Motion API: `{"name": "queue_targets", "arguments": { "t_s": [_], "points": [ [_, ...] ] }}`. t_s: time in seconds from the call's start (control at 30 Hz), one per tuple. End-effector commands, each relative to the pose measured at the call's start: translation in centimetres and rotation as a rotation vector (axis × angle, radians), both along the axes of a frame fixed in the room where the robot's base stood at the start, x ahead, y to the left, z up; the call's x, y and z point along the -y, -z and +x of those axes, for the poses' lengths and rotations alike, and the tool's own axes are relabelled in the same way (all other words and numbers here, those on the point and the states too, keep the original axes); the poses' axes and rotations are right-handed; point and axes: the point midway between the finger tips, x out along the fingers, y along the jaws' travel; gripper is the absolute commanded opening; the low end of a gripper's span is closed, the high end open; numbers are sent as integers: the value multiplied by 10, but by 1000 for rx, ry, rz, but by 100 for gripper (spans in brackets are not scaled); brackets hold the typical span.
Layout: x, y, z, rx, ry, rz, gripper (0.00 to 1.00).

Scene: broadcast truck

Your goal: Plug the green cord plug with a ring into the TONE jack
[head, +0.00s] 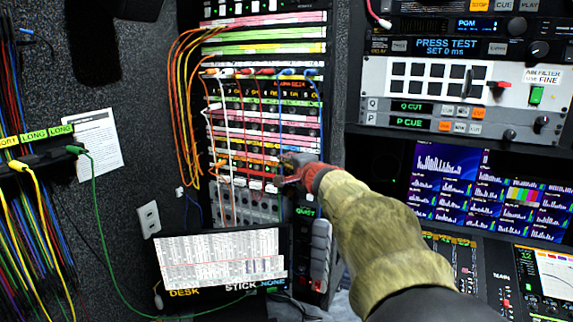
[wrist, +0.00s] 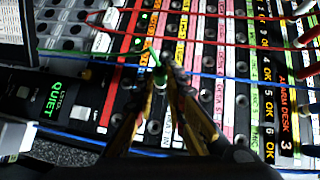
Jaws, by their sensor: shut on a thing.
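My gripper (wrist: 158,72) is shut on a small green plug (wrist: 154,58), close in front of the patch bay's rows of jacks. A green cord (wrist: 95,56) runs from this plug to the left in the wrist view. In the head view my gripper (head: 288,172) is at the lower right of the patch bay (head: 262,130) and hides the held plug. I cannot see a ring on the plug, nor tell if its tip touches a jack. I cannot read a TONE label. Another green plug (head: 75,150) hangs on the LONG rack at left, with a green cord.
Red, white and blue patch cords cross the patch bay; a red cord (wrist: 220,45) and a blue cord (wrist: 240,80) pass near my gripper. Orange cords (head: 172,90) loop at its left side. A screen (head: 222,262) stands below, and a QUIET button panel (wrist: 60,95) lies at left.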

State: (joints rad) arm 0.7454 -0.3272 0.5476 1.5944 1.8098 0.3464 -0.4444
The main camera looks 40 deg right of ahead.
Motion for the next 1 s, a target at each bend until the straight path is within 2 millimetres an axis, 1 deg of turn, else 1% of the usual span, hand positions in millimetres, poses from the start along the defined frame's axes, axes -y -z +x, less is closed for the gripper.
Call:
{"name": "queue_targets", "arguments": {
  "t_s": [0.9,0.93,1.0],
  "points": [
    [20,0,8,0,1,0,0],
    [20,0,8,0,1,0,14],
    [19,0,8,0,1,0,18]
  ]
}}
